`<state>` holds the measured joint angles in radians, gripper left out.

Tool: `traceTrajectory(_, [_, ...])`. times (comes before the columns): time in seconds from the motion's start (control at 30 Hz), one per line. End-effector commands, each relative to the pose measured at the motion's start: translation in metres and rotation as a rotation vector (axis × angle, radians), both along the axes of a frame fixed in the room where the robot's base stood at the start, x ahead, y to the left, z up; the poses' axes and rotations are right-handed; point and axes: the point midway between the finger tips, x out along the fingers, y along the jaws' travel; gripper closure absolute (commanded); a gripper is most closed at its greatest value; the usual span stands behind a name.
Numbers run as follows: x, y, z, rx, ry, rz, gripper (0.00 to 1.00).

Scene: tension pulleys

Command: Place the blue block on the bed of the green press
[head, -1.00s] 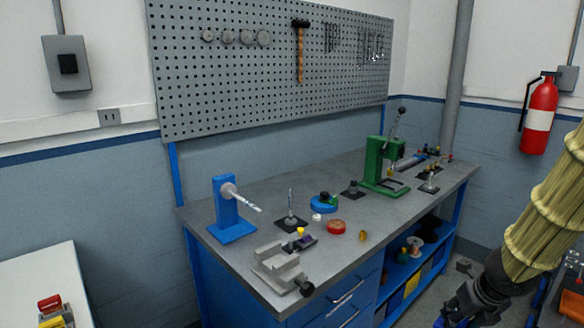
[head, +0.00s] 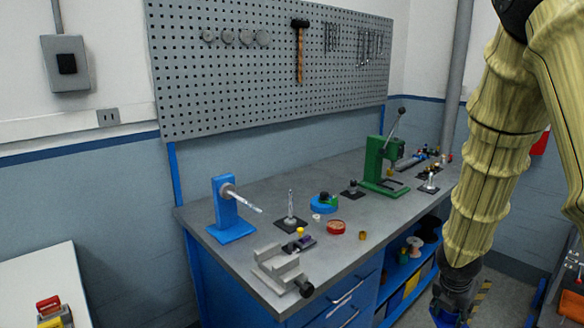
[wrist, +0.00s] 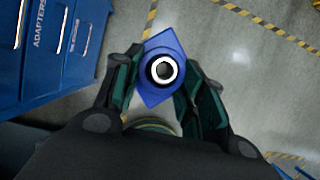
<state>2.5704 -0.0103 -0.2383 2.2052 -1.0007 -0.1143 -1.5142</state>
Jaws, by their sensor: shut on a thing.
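The blue block (wrist: 150,93) is a diamond-shaped piece in the wrist view, with a black and white ring on its face. My gripper (wrist: 157,82) is shut on it, with a dark green finger on either side. In the head view my gripper (head: 450,302) hangs low at the lower right, in front of the bench, and a little blue (head: 445,320) shows at the bottom edge. The green press (head: 373,163) stands upright on the bench to the back right, its lever raised. Its bed (head: 388,188) is at its foot, well apart from my gripper.
The grey bench top (head: 290,265) also carries a blue stand (head: 226,205), a grey vise (head: 275,268) and small parts. Fittings (head: 428,183) lie right of the press. Blue drawers (wrist: 60,40) are left in the wrist view, with open floor (wrist: 245,75) to the right.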

Motion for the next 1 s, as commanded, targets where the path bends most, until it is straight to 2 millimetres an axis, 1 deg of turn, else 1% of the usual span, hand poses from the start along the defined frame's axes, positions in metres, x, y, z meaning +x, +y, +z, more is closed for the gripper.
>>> traceTrajectory(0.1, [0.011,0.006,-0.008,0.000,0.000,-0.198,1.00])
traceTrajectory(0.27, [0.020,0.017,-0.021,0.001,0.002,-0.494,1.00])
traceTrajectory(0.47, [0.029,0.039,-0.038,0.001,0.003,-0.865,1.00])
traceTrajectory(0.6, [0.032,0.059,-0.049,0.000,0.003,-1.117,1.00])
traceTrajectory(0.77, [0.034,0.086,-0.062,0.000,0.004,-1.392,1.00])
traceTrajectory(1.0, [0.034,0.131,-0.079,0.000,0.004,-1.786,1.00])
